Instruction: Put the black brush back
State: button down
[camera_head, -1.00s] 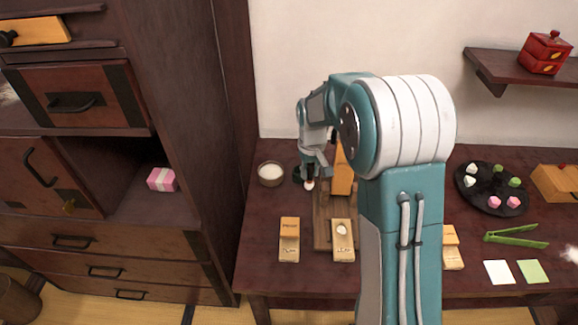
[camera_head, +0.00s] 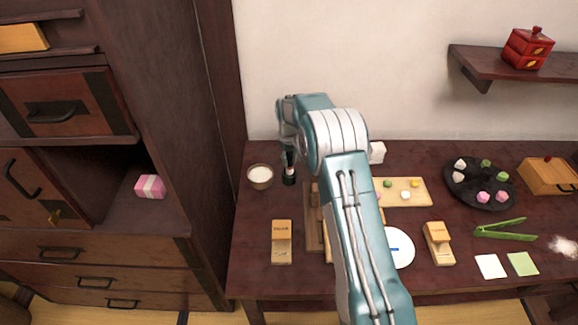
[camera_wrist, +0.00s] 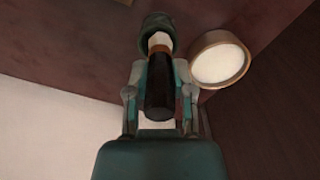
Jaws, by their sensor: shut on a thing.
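The black brush (camera_wrist: 160,97) has a dark handle, a copper band and pale bristles. My gripper (camera_wrist: 160,75) is shut on its handle. In the wrist view the bristle end points into the mouth of a small dark cup (camera_wrist: 156,20); how deep it reaches cannot be told. In the head view the dark cup (camera_head: 289,178) stands on the table at the back left, with my gripper (camera_head: 289,150) just above it. My arm partly hides the gripper in that view.
A bowl of white powder (camera_head: 260,175) stands close beside the cup, left of it in the head view. A tall dark cabinet (camera_head: 205,130) rises to the left. A wooden block (camera_head: 281,240) stands in front, and a round black plate (camera_head: 456,196) lies far right.

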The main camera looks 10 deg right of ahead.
aim_at(289, 166)
jog(key=shift+w+f, duration=0.6)
jog(key=shift+f, duration=1.55)
jog(key=shift+f, duration=0.1)
jog(key=shift+c, duration=2.4)
grip_release()
